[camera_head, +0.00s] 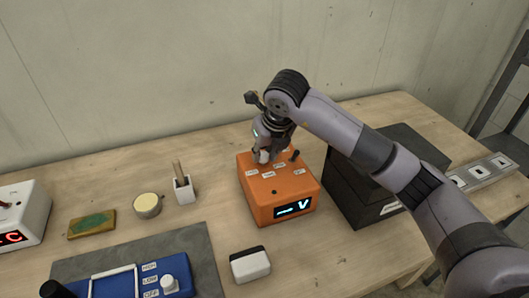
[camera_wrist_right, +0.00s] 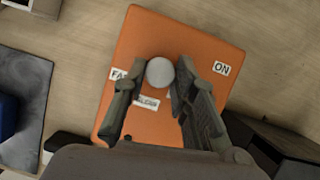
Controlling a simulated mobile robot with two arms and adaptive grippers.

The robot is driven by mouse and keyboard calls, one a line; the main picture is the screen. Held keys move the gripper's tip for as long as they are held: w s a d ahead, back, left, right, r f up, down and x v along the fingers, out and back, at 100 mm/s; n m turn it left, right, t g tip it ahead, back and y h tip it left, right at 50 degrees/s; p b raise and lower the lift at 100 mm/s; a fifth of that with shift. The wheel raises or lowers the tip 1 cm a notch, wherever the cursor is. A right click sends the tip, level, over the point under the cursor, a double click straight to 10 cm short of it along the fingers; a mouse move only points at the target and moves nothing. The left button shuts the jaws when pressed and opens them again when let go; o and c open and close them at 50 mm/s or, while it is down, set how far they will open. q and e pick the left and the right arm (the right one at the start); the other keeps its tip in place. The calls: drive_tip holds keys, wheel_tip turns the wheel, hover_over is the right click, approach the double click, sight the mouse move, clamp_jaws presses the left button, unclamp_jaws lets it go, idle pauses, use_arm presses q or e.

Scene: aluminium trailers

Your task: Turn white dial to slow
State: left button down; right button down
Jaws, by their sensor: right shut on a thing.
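An orange box (camera_head: 279,193) stands on the wooden table, with small label plates on its top and a lit display on its front. A white dial (camera_head: 264,156) sits on its top; the right wrist view shows its round white cap (camera_wrist_right: 160,71). My right gripper (camera_head: 265,148) points down over the box and is shut on this dial, its fingers on either side (camera_wrist_right: 168,92). In the wrist view a label at the left is partly hidden by a finger, and one at the right reads ON. The label below the dial is too small to read surely. My left gripper is not in view.
A blue box (camera_head: 130,280) with another white knob (camera_head: 168,284) and a black-and-white block (camera_head: 249,265) lie in front.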

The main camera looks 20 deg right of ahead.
drive_tip(key=c, duration=1.3)
unclamp_jaws()
drive_tip(key=shift+r, duration=0.1)
drive_tip(key=v, duration=1.2)
drive_tip(key=shift+d, duration=0.1)
